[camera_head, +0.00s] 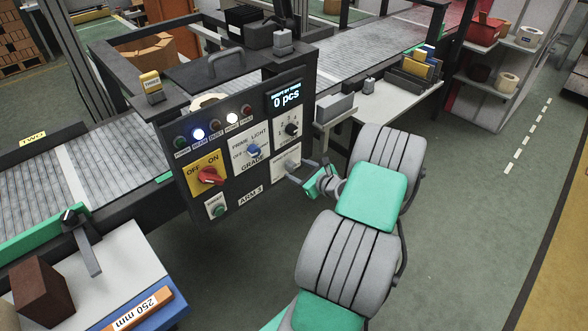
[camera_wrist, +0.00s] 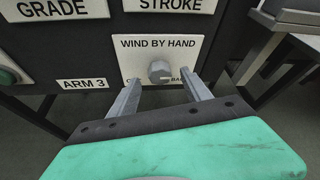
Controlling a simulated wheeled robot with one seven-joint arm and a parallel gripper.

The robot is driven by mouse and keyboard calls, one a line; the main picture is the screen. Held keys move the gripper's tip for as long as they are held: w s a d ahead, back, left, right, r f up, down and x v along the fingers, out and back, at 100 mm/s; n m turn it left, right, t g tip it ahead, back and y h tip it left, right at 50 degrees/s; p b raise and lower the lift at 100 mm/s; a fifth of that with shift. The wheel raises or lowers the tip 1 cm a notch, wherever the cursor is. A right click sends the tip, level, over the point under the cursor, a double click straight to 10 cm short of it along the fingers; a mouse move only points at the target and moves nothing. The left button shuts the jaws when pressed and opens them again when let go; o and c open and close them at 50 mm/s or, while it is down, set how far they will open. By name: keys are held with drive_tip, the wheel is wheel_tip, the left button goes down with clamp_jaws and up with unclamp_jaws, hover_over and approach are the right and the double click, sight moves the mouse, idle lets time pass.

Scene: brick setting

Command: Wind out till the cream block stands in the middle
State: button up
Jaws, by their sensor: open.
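The "WIND BY HAND" plate (camera_wrist: 192,45) carries a round grey knob (camera_wrist: 160,72) with a darker part at its lower right. The lettering below the knob is partly hidden. In the head view this plate (camera_head: 280,166) is at the lower right of the dark control panel. My gripper (camera_wrist: 163,92) is open and empty, its fingers apart, pointing at the plate just below the knob. In the head view my gripper (camera_head: 306,172) is close in front of the plate. A cream shape (camera_head: 207,101) shows partly behind the panel top; I cannot tell if it is the cream block.
The panel also has a red switch (camera_head: 209,176), a blue-grey grade knob (camera_head: 253,151), a stroke dial (camera_head: 291,129) and a display (camera_head: 286,96) reading 0 pcs. Green floor is clear at right.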

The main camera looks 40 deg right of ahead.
sight(293, 168)
drive_tip(key=shift+x, duration=1.5)
drive_tip(key=shift+c, duration=0.5)
clamp_jaws()
